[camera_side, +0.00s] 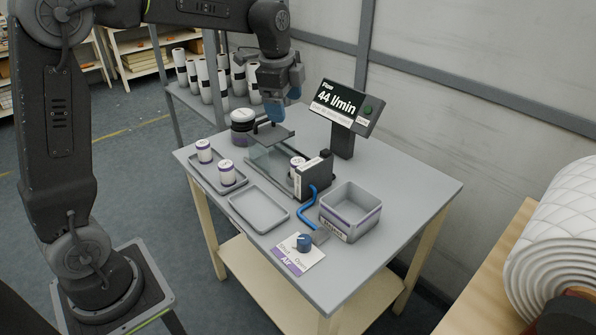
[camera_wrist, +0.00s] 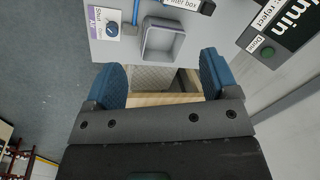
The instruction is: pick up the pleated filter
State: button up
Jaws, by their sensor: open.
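Two small white cylinders with purple bands, one at the back (camera_side: 204,151) and one at the front (camera_side: 227,172), stand upright on a grey tray (camera_side: 207,180) at the table's left. A similar white cylinder (camera_side: 298,162) stands beside the filter box (camera_side: 312,178), partly hidden. Pleats are too small to make out, so I cannot tell which is the pleated filter. My gripper (camera_side: 279,94) hangs above the back of the table, clear of all of them. In the wrist view its blue fingers (camera_wrist: 163,78) are wide apart with nothing between them.
An empty grey tray (camera_side: 258,229) lies in front. A reject bin (camera_side: 350,232) stands right, also in the wrist view (camera_wrist: 162,54). A flow display (camera_side: 342,105), air knob (camera_side: 304,242), clear-sided fixture (camera_side: 270,160) and dark round pot (camera_side: 242,128) share the table.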

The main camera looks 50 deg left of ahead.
jog(key=w+a+f+m+g, duration=0.1)
jog(key=w+a+f+m, duration=0.25)
jog(key=w+f, duration=0.2)
jog(key=m+g, duration=0.1)
jog(key=m, duration=0.3)
send_over(298, 161)
notch_tip(298, 161, down, 8)
jog(key=shift+m, duration=0.25)
notch_tip(298, 161, down, 13)
jog(key=shift+f, duration=0.15)
jog(key=shift+c, duration=0.3)
jog(key=c, duration=1)
